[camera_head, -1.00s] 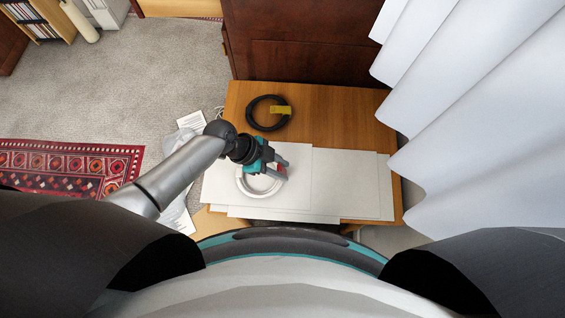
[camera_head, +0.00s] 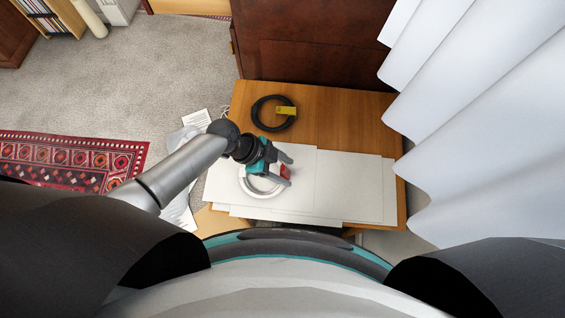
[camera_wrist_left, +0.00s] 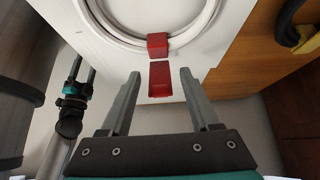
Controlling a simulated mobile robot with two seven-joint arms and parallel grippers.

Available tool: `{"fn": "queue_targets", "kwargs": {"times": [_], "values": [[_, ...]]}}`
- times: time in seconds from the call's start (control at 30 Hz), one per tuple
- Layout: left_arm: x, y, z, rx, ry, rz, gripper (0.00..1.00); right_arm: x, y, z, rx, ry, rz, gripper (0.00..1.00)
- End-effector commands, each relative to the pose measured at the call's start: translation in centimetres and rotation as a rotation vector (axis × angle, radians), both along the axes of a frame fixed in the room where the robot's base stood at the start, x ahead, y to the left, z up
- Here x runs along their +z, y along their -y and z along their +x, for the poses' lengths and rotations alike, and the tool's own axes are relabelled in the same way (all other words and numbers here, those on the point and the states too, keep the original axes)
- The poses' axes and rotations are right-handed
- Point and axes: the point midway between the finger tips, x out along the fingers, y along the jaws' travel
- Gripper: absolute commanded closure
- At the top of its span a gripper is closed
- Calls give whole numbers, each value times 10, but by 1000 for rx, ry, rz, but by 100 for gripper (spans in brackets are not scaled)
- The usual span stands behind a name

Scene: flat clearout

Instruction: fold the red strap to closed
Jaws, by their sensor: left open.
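The red strap (camera_head: 285,172) is on the white coil (camera_head: 247,187), which lies on white boards on the table. In the left wrist view one red piece (camera_wrist_left: 157,44) sits across the coil's ring, and a flat red flap (camera_wrist_left: 160,80) sticks out from it toward my gripper, with a thin gap showing between them. My left gripper (camera_head: 289,171) is open over the coil. In the left wrist view its fingers (camera_wrist_left: 160,73) stand either side of the flap, apparently not touching it. My right gripper (camera_wrist_left: 83,72) shows small at the left of that view, fingers apart and empty.
A black coil (camera_head: 262,117) with a yellow strap (camera_head: 286,111) lies behind on the wooden table (camera_head: 345,125). White boards (camera_head: 350,180) cover the table's front. A white curtain (camera_head: 490,120) hangs at the right, and a dark wooden cabinet (camera_head: 315,45) stands behind.

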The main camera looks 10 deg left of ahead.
Motion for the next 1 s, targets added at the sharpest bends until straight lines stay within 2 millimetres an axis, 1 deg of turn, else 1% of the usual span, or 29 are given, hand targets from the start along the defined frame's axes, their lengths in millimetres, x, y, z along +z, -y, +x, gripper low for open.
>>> {"fn": "queue_targets", "kwargs": {"times": [0.13,0.27,0.5,0.7,0.83,1.0], "values": [[7,-5,0,0,1,0,38,3,0,0,0,0,0,36],[25,-17,0,0,2,2,38,11,0,0,0,0,0,36],[72,-51,0,-1,3,3,38,27,0,0,0,1,0,36],[105,-75,-1,0,1,3,38,34,0,0,0,1,-1,36],[117,-84,-1,-1,-1,2,38,37,0,0,0,1,-1,36],[124,-89,-1,0,-1,1,38,38,0,1,0,1,-1,36]]}}
